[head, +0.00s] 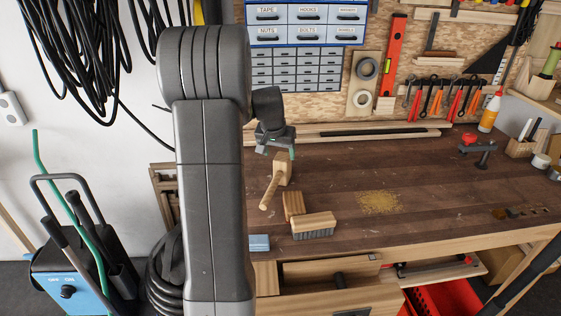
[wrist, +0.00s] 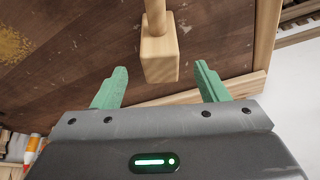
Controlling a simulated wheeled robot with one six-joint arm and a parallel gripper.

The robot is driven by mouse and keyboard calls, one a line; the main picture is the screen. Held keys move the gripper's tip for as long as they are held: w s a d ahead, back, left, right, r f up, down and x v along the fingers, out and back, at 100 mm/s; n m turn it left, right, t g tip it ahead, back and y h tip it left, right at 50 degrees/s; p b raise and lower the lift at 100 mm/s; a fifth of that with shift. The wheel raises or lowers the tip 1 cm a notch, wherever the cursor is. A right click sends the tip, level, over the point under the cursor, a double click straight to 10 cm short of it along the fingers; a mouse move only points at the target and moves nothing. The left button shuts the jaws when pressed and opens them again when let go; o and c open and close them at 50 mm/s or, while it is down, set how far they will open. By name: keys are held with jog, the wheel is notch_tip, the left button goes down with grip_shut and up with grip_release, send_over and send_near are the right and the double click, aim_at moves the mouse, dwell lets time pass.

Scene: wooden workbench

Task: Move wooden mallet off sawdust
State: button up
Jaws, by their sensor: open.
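The wooden mallet (head: 282,172) lies on the workbench toward the back left, its handle pointing toward the front. The sawdust patch (head: 380,202) lies well to its right, with bare bench between them. My gripper (head: 277,149) is open at the mallet's head, close to it in the picture. In the wrist view, the mallet head (wrist: 159,60) shows between the two green fingers of my gripper (wrist: 161,67), with a gap on each side. The handle runs away toward the top edge. The sawdust also shows at the upper left of the wrist view (wrist: 12,45).
A wooden block (head: 293,205), a brush (head: 313,224) and a blue block (head: 259,243) lie in front of the mallet. A red-topped clamp (head: 478,147) and a glue bottle (head: 490,112) stand at the right. Wood strips (head: 340,132) lie along the back. The bench around the sawdust is clear.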

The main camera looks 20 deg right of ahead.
jog(key=v, duration=0.5)
dwell(0.4)
jog(key=shift+s, duration=0.1)
dwell(0.8)
